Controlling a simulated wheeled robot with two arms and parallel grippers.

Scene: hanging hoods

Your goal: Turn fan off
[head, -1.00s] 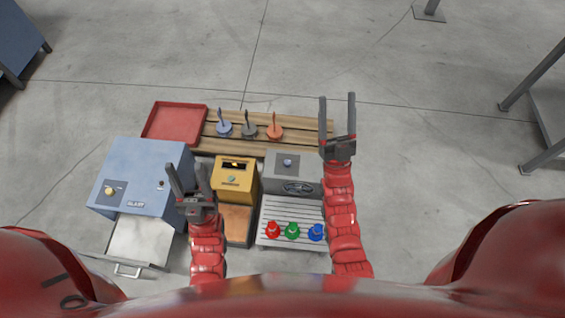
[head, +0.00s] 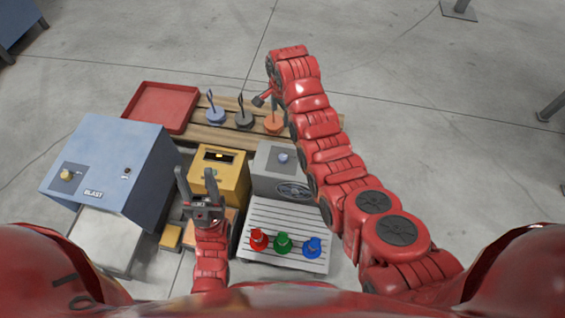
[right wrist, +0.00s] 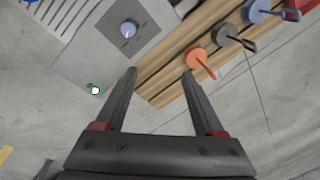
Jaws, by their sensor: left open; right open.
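The grey unit (head: 262,178) has a round blue-grey knob (head: 283,158) on top and a dark fan grille (head: 293,190) on its front. In the right wrist view the knob (right wrist: 128,29) sits on a darker plate, and a small white light with a green rim (right wrist: 95,90) shows at the unit's edge. My right gripper (right wrist: 160,71) is open and empty, its fingers apart from the knob; in the head view my right arm mostly hides it. My left gripper (head: 194,172) is open and empty, above the area in front of the yellow box.
The yellow box (head: 228,186) and blue box (head: 98,162) stand left of the grey unit. Red, green and blue knobbed pieces (head: 283,243) rest on the ribbed tray in front. Upright hooked pieces (head: 244,119) stand on the slatted wood behind, beside a red tray (head: 160,106).

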